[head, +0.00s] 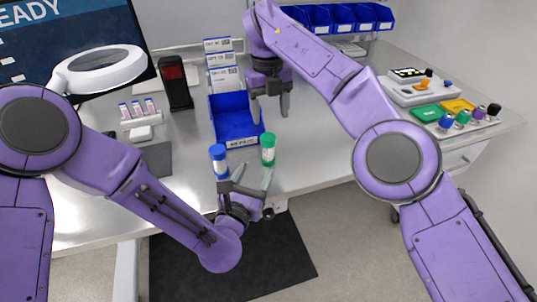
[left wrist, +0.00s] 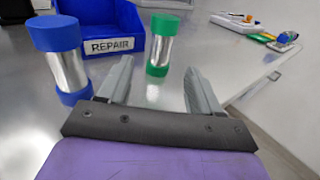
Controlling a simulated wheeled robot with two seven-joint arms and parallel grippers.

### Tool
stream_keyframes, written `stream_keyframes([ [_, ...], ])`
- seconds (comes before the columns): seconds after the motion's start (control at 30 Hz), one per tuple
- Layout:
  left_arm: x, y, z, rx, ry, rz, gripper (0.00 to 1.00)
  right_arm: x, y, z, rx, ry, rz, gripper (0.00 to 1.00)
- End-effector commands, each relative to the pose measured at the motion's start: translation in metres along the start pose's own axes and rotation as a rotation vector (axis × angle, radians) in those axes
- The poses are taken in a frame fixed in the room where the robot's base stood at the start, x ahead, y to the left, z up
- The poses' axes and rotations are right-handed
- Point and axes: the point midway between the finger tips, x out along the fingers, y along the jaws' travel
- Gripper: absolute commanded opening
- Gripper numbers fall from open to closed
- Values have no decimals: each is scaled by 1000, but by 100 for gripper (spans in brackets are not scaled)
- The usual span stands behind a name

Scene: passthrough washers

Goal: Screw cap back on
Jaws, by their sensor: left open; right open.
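A silver cylinder with blue ends (head: 219,163) stands upright near the table's front edge; it also shows at the left of the left wrist view (left wrist: 67,71). A silver cylinder with green ends (head: 268,155) stands upright to its right, and in the left wrist view (left wrist: 159,56) it is beyond the gap between my fingers. My left gripper (head: 252,178) is open and empty, in front of the green-ended cylinder and right of the blue-ended one. My right gripper (head: 269,104) is open and empty, pointing down near the blue bin. I cannot tell whether either top is a loose cap.
A blue bin labelled REPAIR (head: 232,122) stands behind the cylinders. Left of it are a black device (head: 175,84), a small vial rack (head: 138,114) and a ring lamp (head: 99,69). Colored trays and knobs (head: 462,115) sit at the right. The table between is clear.

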Motion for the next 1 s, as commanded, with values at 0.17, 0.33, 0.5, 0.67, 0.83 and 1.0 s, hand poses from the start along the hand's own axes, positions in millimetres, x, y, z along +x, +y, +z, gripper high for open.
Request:
stream_keyframes([
  [0.17,2,-1,0,-37,-20,-1,64,-3,6,0,6,-9,45,65],
  [0.33,1,-1,1,-35,-18,0,64,-4,6,0,5,-9,42,65],
  [0.5,7,-1,0,-33,-18,-1,64,-4,5,0,6,-9,41,65],
  [0.67,31,-2,1,-32,-20,-1,64,-3,4,0,7,-9,41,65],
  [0.83,65,-2,1,-30,-18,-2,64,-3,4,0,7,-9,40,65],
  [1.0,92,-2,1,-31,-17,-2,64,-3,4,0,8,-9,40,65],
])
